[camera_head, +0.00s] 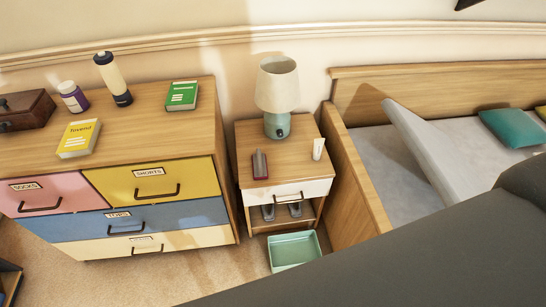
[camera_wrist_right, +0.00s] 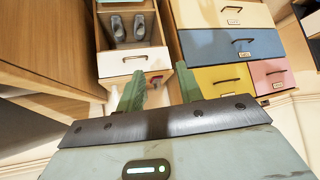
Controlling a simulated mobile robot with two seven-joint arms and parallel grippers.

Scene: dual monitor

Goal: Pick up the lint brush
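A dark red, brush-like object, which looks like the lint brush (camera_head: 260,164), stands on the left front part of the nightstand (camera_head: 285,155). A small reddish part between the fingers in the right wrist view (camera_wrist_right: 156,79) seems to be the same object. My right gripper (camera_wrist_right: 160,88) shows two green fingers spread apart, with nothing seen held. It is above the nightstand top; its exact distance to the brush cannot be told. My right gripper is outside the head view, where a dark arm part crosses the lower right. My left gripper is in neither view.
A lamp (camera_head: 277,98) and a white tube (camera_head: 318,149) share the nightstand. Left is a dresser (camera_head: 150,90) with books, bottles and a wooden box. A green bin (camera_head: 294,251) is on the floor. The bed (camera_head: 355,165) stands right.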

